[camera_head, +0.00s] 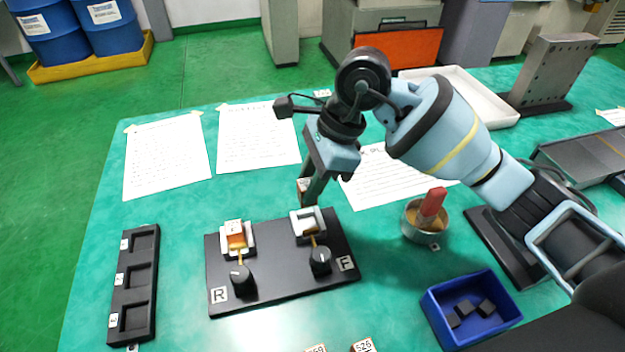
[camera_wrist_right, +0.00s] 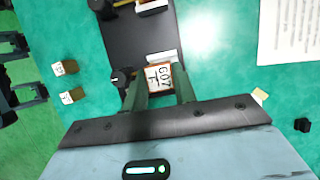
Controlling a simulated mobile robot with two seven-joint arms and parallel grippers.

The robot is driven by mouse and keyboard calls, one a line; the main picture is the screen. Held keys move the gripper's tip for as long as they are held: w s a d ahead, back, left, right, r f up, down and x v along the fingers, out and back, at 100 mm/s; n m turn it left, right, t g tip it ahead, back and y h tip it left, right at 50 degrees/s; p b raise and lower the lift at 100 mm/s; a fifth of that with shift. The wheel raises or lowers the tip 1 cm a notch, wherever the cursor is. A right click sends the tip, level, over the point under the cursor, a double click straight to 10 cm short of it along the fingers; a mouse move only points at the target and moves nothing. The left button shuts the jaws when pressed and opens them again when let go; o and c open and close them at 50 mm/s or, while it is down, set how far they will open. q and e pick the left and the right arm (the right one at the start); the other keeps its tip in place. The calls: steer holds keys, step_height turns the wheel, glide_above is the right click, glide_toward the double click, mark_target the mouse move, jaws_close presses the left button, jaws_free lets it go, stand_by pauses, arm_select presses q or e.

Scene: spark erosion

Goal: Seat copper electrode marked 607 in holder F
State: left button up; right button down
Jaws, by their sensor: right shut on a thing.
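My right gripper (camera_head: 309,194) comes down from above and is shut on the copper electrode marked 607 (camera_wrist_right: 159,78). Its label faces the right wrist camera between the two fingers. In the head view only a small part of this electrode (camera_head: 303,185) shows beside the fingers. Holder F (camera_head: 309,223) is a white seat with a black knob on the right of the black plate (camera_head: 275,278). The electrode is at the rear side of holder F; I cannot tell whether they touch. Holder R (camera_head: 237,238) holds another copper piece. My left gripper does not show in the head view.
Two labelled electrodes (camera_head: 362,345) stand at the front edge of the picture. A black slotted rack (camera_head: 136,285) lies left. A cup with a red-handled brush (camera_head: 427,215) and a blue bin (camera_head: 470,310) stand right. Paper sheets (camera_head: 258,137) lie behind the plate.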

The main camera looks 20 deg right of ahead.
steer(key=shift+f, duration=0.1)
steer(key=shift+f+b, duration=0.55)
steer(key=shift+f, duration=0.35)
steer(key=shift+f+b, duration=1.55)
steer(key=shift+f, duration=1)
steer(key=shift+f, duration=0.2)
steer(key=c, duration=1)
jaws_free()
steer(key=shift+c, duration=0.2)
